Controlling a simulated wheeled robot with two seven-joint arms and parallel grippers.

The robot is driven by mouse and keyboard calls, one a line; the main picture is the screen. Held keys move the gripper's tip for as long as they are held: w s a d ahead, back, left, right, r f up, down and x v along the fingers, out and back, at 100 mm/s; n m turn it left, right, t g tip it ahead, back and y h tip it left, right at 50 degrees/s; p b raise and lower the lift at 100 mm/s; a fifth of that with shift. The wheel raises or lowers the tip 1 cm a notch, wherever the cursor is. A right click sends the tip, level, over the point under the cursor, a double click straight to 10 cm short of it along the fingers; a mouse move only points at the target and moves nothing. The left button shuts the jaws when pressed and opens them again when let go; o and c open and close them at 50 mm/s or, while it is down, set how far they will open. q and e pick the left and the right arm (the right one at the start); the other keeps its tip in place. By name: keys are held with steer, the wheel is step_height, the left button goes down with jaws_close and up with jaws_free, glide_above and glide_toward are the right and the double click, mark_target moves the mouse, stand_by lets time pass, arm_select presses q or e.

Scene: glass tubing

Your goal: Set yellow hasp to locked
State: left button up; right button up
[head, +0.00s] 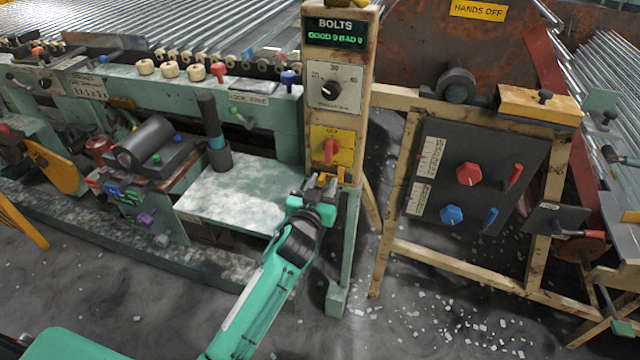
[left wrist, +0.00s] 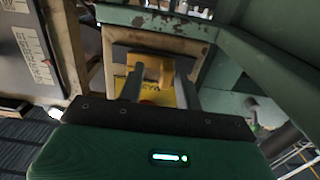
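The yellow hasp (head: 326,180) is a small yellow-orange bracket low on the wooden post, just below the yellow plate (head: 345,156) with the red knob (head: 331,149). My left gripper (head: 316,186) is right at the hasp and partly hides it. In the left wrist view, the hasp (left wrist: 152,66) shows between and just beyond the fingertips of my left gripper (left wrist: 157,86). The fingers are apart, one on each side; I cannot tell whether either touches the hasp. Whether the hasp is locked is not clear. My right gripper is not in view.
The post (head: 368,60) carries a BOLTS display (head: 335,34) and a dial (head: 331,88). A pale bench top (head: 245,190) lies left of my gripper. A dark panel (head: 490,205) with red and blue knobs stands right. White chips litter the floor.

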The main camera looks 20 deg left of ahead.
arm_select(q)
steer(key=shift+a, duration=0.1)
